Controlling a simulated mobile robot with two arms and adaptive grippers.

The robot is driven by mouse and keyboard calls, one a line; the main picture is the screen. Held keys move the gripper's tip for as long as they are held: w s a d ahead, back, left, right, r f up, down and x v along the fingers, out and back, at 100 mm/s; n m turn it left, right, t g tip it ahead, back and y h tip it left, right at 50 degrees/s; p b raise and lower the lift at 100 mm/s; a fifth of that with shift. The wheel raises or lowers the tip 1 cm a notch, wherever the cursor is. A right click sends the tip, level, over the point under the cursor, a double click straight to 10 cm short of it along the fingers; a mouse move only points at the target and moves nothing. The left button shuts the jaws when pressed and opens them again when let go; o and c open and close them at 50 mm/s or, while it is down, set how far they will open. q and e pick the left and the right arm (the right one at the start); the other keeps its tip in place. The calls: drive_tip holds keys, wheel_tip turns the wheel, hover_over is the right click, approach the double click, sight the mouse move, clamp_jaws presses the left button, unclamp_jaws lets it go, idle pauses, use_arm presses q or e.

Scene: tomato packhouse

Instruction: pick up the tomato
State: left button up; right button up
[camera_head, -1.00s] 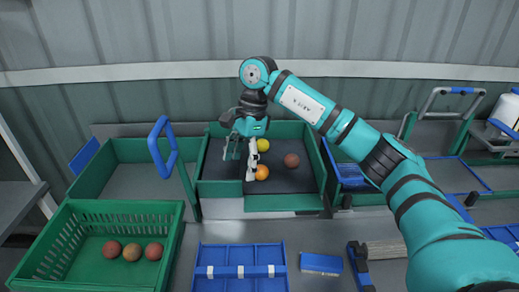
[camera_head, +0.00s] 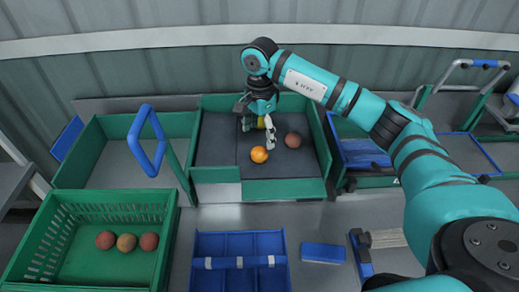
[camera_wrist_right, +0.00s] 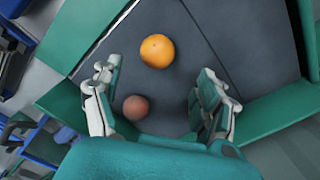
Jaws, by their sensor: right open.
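My right gripper is open and empty over the bin. In the right wrist view, its spread fingers (camera_wrist_right: 155,78) frame the brownish-red tomato (camera_wrist_right: 136,107), nearer the palm, and the orange tomato (camera_wrist_right: 157,51), farther out. I see no contact. My left gripper is not in view.
A blue divided tray (camera_head: 240,270) and a small blue block (camera_head: 323,252) are at the front. A blue handle (camera_head: 147,140) rises left of the bin.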

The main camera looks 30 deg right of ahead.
sight(260, 149)
drive_tip(key=shift+f, duration=0.85)
drive_tip(key=shift+f+p, duration=0.2)
drive_tip(key=shift+p, duration=0.15)
drive_tip(key=f+p, duration=0.1)
drive_tip(key=f, duration=0.2)
drive_tip(key=f+p, duration=0.1)
drive_tip(key=shift+s+a+f+p, duration=0.15)
drive_tip(key=shift+s+a+p, duration=0.1)
drive_tip(key=shift+s+p, duration=0.1)
drive_tip(key=shift+f, duration=0.4)
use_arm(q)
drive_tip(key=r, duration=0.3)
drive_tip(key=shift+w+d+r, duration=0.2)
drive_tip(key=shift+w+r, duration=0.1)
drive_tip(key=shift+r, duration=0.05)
use_arm(e)
drive_tip(key=c, duration=0.9)
